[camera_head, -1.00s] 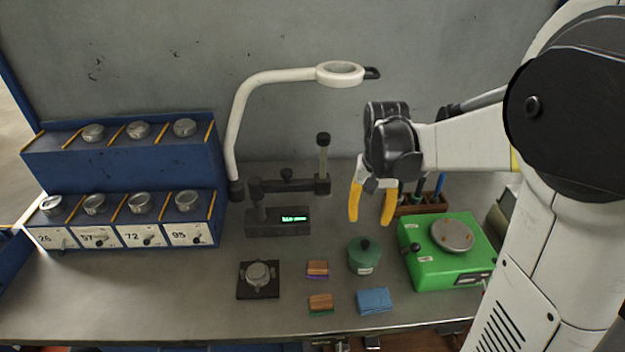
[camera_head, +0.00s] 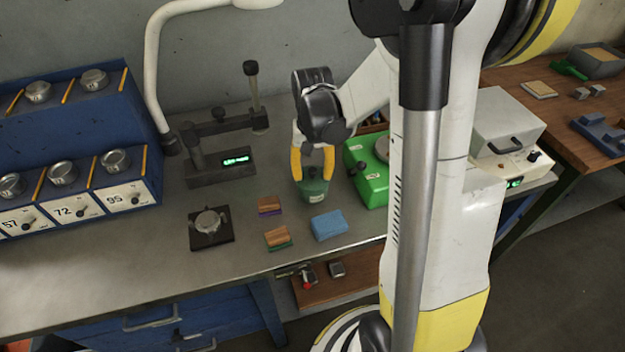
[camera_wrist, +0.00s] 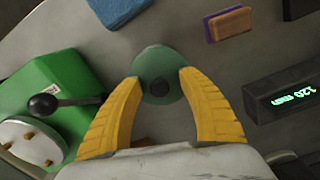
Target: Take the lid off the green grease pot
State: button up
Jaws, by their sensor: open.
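My gripper (camera_head: 313,165) has yellow fingers, open, pointing down at the pot from above. I cannot tell whether either finger touches the lid. The fingers partly hide the pot in the head view.
A green box device (camera_head: 368,185) stands close right of the pot. A black stand with a green display (camera_head: 220,167) is to the left, under a white lamp arm (camera_head: 150,75).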

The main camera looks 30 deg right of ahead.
jog(key=shift+r, duration=0.1)
grip_shut()
